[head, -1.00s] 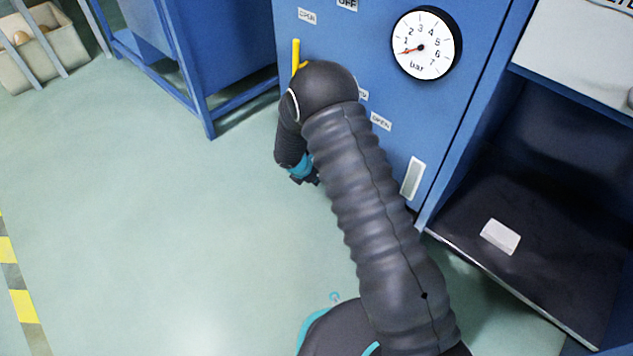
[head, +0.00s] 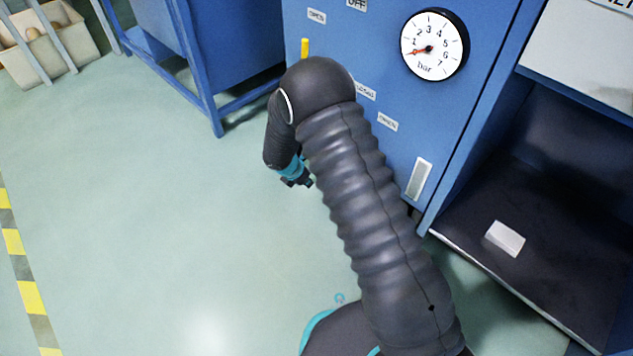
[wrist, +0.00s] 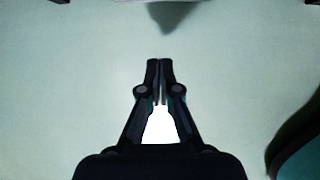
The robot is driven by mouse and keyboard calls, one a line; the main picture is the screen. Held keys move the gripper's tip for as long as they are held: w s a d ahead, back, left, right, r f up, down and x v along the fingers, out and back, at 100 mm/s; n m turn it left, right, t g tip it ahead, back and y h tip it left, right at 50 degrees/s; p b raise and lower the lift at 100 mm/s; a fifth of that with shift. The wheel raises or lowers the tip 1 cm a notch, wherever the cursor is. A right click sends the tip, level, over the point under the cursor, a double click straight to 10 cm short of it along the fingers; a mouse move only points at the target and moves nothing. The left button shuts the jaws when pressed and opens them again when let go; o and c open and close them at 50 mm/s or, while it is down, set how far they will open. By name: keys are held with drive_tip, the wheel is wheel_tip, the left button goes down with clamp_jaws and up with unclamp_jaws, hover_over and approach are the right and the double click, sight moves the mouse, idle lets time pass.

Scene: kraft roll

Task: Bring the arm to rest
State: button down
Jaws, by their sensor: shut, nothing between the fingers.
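My arm rises from my base at the bottom of the head view and bends over at its dark elbow, in front of the blue cabinet (head: 380,45). The forearm hangs down on the left of the elbow, and most of my gripper is hidden behind it. In the wrist view my gripper (wrist: 160,70) points at bare pale green floor (wrist: 70,90). Its two dark fingers are together at the tips, with nothing between them.
The cabinet carries a round pressure gauge (head: 435,45), a yellow lever (head: 305,48) and several labels. An open dark bay (head: 560,280) at right holds a small pale block (head: 505,238). A bin (head: 45,50) stands far left. The floor at left is clear, with yellow-grey striped tape (head: 30,297).

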drive_tip(key=shift+d+p+v, duration=0.15)
drive_tip(key=shift+p+v, duration=0.1)
drive_tip(key=shift+v, duration=1.15)
drive_tip(key=shift+d+p+v, duration=0.2)
drive_tip(key=shift+v, duration=1.15)
drive_tip(key=shift+r+m, duration=0.1)
drive_tip(key=shift+m, duration=0.2)
